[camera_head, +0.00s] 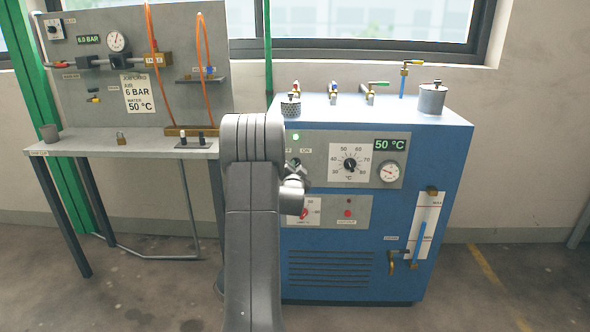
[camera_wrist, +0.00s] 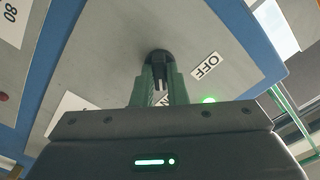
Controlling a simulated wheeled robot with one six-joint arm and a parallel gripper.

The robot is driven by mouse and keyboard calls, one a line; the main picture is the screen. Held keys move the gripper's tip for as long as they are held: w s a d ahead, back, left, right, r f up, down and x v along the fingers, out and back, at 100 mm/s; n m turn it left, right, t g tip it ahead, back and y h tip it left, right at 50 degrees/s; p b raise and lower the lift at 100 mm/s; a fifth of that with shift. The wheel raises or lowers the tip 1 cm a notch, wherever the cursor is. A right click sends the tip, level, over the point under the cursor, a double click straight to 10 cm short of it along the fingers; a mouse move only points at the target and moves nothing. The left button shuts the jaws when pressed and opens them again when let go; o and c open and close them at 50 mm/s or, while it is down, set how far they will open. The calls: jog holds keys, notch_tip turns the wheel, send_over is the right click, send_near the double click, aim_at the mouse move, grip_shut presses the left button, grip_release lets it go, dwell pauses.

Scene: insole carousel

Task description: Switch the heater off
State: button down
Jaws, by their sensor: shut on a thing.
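The blue heater cabinet (camera_head: 340,229) stands right of centre with a grey control panel (camera_head: 322,172). A green lamp (camera_head: 295,137) glows on the panel and also shows in the wrist view (camera_wrist: 208,99). My gripper (camera_head: 294,164) is at the panel's left part, below the lamp. In the wrist view my gripper's green fingers (camera_wrist: 161,80) are shut on a dark round switch knob (camera_wrist: 158,56). An OFF label (camera_wrist: 206,66) is beside the knob.
A temperature dial (camera_head: 349,165), a 50 °C display (camera_head: 392,145) and a gauge (camera_head: 389,172) are right of my gripper. Open floor lies right of the cabinet.

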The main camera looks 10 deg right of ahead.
jog(key=shift+f, duration=0.1)
jog(key=n+b, duration=0.6)
jog(key=n, duration=1.1)
jog(key=shift+n, duration=0.3)
dwell(0.3)
jog(key=c, duration=1.4)
grip_release()
jog(key=shift+c, duration=0.2)
